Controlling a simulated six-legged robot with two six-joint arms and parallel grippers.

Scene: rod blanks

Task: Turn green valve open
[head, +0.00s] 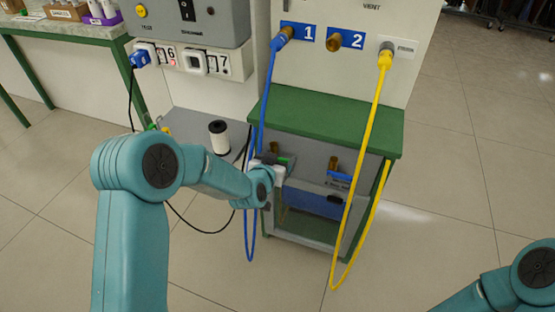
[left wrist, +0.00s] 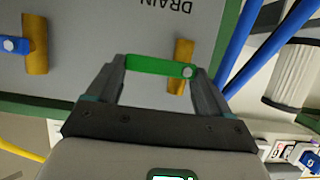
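The green valve handle (left wrist: 158,66) is a flat lever pivoted on a brass pipe (left wrist: 184,52) on the grey panel marked DRAIN (left wrist: 110,30). My left gripper (left wrist: 160,72) is at the lever, its fingers spread apart. The lever spans the gap between the fingertips, end to end; whether they touch it I cannot tell. In the head view a bit of the green handle (head: 284,160) shows beside my left gripper (head: 272,168), which hides much of this valve. Of my right arm only links show at the lower right; its gripper is out of frame.
A second valve with a blue handle (head: 340,176) sits to the right on the same green-framed stand (head: 330,122). A blue hose (head: 268,85) and a yellow hose (head: 370,125) hang in front. A white spool (head: 218,138) stands to the left. Floor at the right is clear.

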